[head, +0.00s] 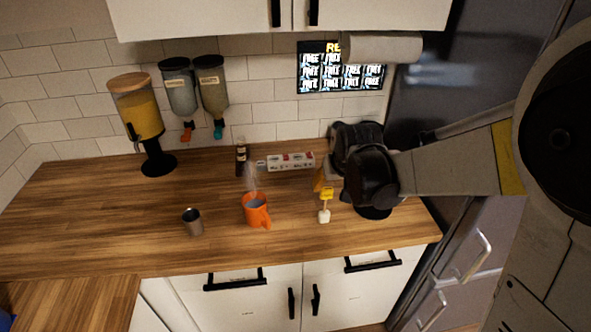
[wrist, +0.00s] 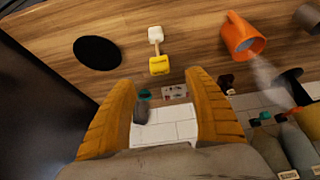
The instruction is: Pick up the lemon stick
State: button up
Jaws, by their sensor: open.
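The lemon stick (head: 325,204) has a yellow block at the top, a thin stem and a white block at the bottom. It stands or leans on the wooden counter, right of the orange mug. It also shows in the wrist view (wrist: 159,65), at the top middle just beyond the fingertips. My gripper (wrist: 161,82) is open, with its two yellow fingers apart and nothing held between them. In the head view my gripper (head: 319,181) is close behind the stick, partly hidden by my dark wrist. I cannot tell the exact gap to the stick.
A steaming orange mug (head: 257,211) and a metal cup (head: 192,222) stand left of the stick. A dark bottle (head: 241,158) and a carton (head: 291,162) are behind. A black disc (wrist: 97,53) lies beside the stick. The counter's left is mostly clear.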

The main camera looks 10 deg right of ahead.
aim_at(327, 192)
jog(key=x, duration=0.1)
jog(key=b+x, duration=0.1)
jog(key=x, duration=0.3)
jog(key=shift+s+d, duration=0.2)
jog(key=shift+d, duration=0.05)
jog(key=x, duration=0.3)
jog(key=b+x, duration=0.1)
jog(key=x, duration=0.1)
jog(key=shift+w+a+f+b, duration=0.15)
jog(key=shift+w+b, duration=0.15)
jog(key=shift+w, duration=0.15)
jog(key=shift+c, duration=0.5)
jog(key=c, duration=1.2)
jog(key=shift+c, duration=0.2)
